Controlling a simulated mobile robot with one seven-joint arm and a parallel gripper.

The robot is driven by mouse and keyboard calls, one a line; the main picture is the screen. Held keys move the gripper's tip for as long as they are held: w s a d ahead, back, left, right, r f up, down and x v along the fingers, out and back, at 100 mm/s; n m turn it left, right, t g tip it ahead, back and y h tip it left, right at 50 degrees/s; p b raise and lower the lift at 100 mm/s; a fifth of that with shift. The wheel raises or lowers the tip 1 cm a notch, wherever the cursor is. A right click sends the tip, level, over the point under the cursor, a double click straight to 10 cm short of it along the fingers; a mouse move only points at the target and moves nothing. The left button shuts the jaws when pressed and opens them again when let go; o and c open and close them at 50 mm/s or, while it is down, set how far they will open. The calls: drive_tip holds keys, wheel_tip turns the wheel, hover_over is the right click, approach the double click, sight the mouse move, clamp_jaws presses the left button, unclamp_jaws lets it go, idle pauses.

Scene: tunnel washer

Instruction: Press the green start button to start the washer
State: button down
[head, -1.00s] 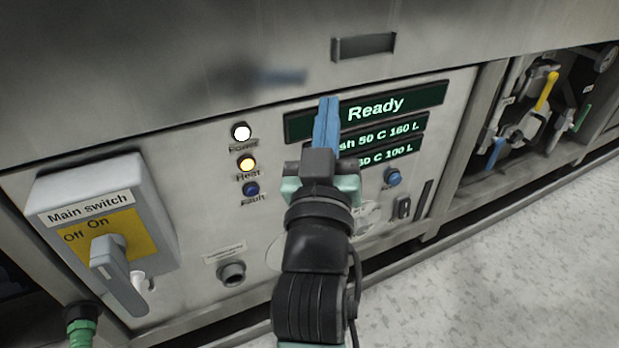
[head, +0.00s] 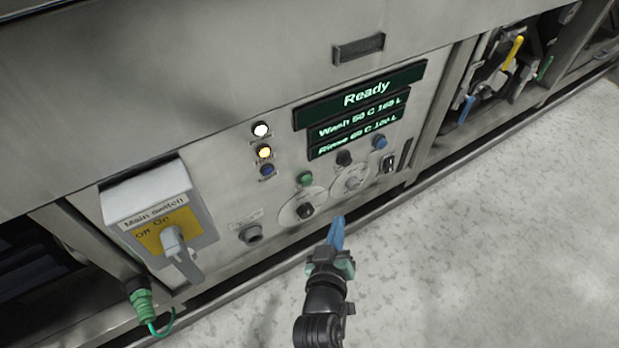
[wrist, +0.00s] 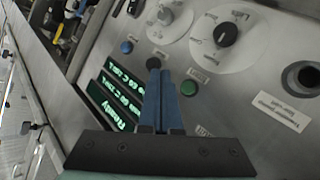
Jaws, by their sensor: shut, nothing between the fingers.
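The green start button (head: 305,178) sits on the washer's steel panel, below the displays and above a black knob. It also shows in the wrist view (wrist: 189,88), just right of my blue fingers. My gripper (head: 338,219) is shut and empty. In the head view its tips are below and right of the button, in front of the panel's lower edge. In the wrist view, the fingertips (wrist: 163,76) appear between the green button and a black button (wrist: 154,62). I see no contact with the green button.
The display (head: 366,93) reads "Ready". Two dial knobs (head: 306,210) and a blue button (head: 379,142) are nearby. The main switch (head: 172,238) juts out at left. Pipes and valves (head: 498,75) are at right. The floor at lower right is clear.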

sight(307, 181)
drive_tip(key=w+a+b, duration=0.5)
drive_tip(key=w+b, duration=0.1)
drive_tip(key=w, duration=0.1)
drive_tip(key=shift+a, duration=0.15)
idle(0.3)
drive_tip(key=shift+w, duration=0.1)
drive_tip(key=shift+w+b, duration=0.1)
drive_tip(key=shift+b, duration=0.25)
idle(1.6)
drive_tip(key=shift+w+a, duration=0.2)
drive_tip(key=shift+w, duration=0.05)
